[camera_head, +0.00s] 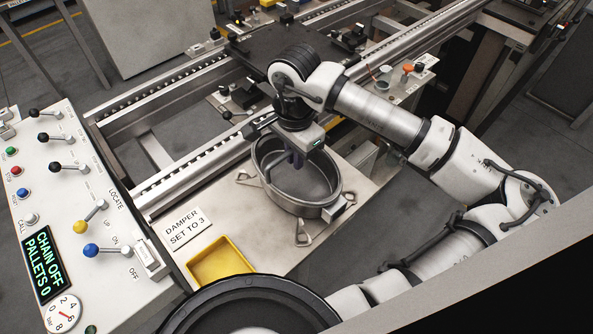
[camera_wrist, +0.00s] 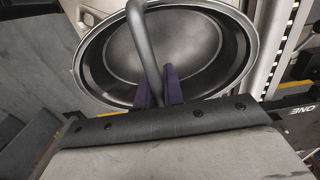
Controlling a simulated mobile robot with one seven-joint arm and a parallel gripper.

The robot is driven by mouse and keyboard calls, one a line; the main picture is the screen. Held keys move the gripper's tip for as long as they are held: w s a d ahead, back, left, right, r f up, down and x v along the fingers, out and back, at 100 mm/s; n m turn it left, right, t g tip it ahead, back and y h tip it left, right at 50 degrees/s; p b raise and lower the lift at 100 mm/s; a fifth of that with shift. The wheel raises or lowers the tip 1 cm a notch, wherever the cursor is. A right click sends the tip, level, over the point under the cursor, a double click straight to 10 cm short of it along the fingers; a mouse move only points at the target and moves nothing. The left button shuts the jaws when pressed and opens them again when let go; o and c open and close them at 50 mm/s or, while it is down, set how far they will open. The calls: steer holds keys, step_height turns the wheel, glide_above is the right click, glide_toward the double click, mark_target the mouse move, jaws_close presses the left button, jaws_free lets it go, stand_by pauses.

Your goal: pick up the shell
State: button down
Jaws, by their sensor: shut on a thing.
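The shell (camera_head: 265,178) is an oval, open grey metal bowl with a rim, over the light metal plate (camera_head: 265,225) in the middle of the head view. In the wrist view, its hollow inside and rim (camera_wrist: 236,82) fill the top, with a bent grey tube (camera_wrist: 143,42) crossing it. My gripper (camera_head: 298,158) reaches down into the shell from above. Its dark purple fingers (camera_wrist: 159,90) are shut on the shell at this tube. The tips are partly hidden in the head view. I cannot tell whether the shell touches the plate.
Metal brackets (camera_head: 302,232) stand around the shell on the plate. A control panel (camera_head: 75,200) with levers is at left. Conveyor rails (camera_head: 190,172) run behind. A dark pallet (camera_head: 275,48) lies farther back.

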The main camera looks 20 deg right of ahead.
steer(key=shift+r+p, duration=0.25)
steer(key=shift+p, duration=0.15)
